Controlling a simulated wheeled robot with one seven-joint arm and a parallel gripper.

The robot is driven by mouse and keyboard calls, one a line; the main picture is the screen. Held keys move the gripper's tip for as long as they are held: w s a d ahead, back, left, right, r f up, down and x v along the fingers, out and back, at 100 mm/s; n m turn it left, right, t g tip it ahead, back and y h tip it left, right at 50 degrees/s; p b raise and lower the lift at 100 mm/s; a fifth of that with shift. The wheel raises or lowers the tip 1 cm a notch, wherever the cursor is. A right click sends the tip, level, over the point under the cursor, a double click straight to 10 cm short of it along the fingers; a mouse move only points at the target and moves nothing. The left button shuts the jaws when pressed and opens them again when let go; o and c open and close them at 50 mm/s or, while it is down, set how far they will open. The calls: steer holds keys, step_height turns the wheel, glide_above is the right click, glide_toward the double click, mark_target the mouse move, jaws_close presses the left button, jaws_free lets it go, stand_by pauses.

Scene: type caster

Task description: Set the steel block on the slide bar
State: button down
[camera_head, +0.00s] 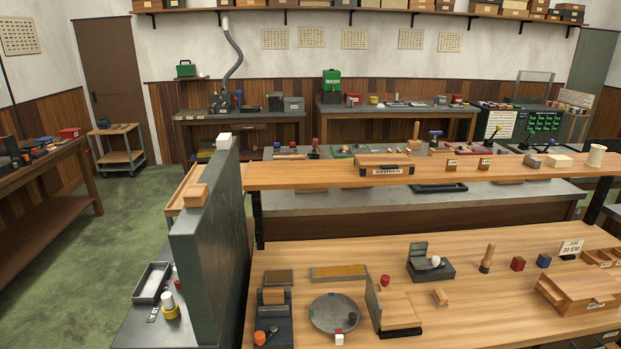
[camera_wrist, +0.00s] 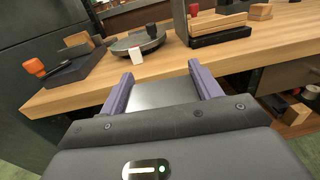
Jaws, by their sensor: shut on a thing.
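My gripper (camera_wrist: 158,85) shows in the wrist view with two purple fingers, one on each side of a flat grey steel block (camera_wrist: 165,95). It is shut on this block and holds it in front of the workbench edge, apart from the bench. The gripper does not show in the head view. I cannot pick out the slide bar for certain. A dark base (camera_head: 275,333) with a wooden block and an orange knob stands at the left front of the bench; this base also shows at the left in the wrist view (camera_wrist: 72,68).
A round grey turntable (camera_head: 328,311) with small cubes stands beside the base. A wooden-topped holder (camera_head: 398,309) is right of it. A tall dark panel (camera_head: 211,245) stands along the left, and a raised shelf (camera_head: 310,176) crosses behind. The bench's middle front has bare wood.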

steer(key=d, duration=0.7)
steer(key=shift+r, duration=0.15)
steer(key=w+a+r, duration=0.4)
steer(key=a+r, duration=0.1)
steer(key=a, duration=0.2)
steer(key=shift+w+r, duration=0.2)
steer(key=shift+r, duration=0.05)
stand_by(0.4)
steer(key=s+f, duration=0.4)
steer(key=f, duration=0.1)
steer(key=shift+s+f, duration=0.2)
steer(key=shift+f, duration=0.05)
stand_by(1.0)
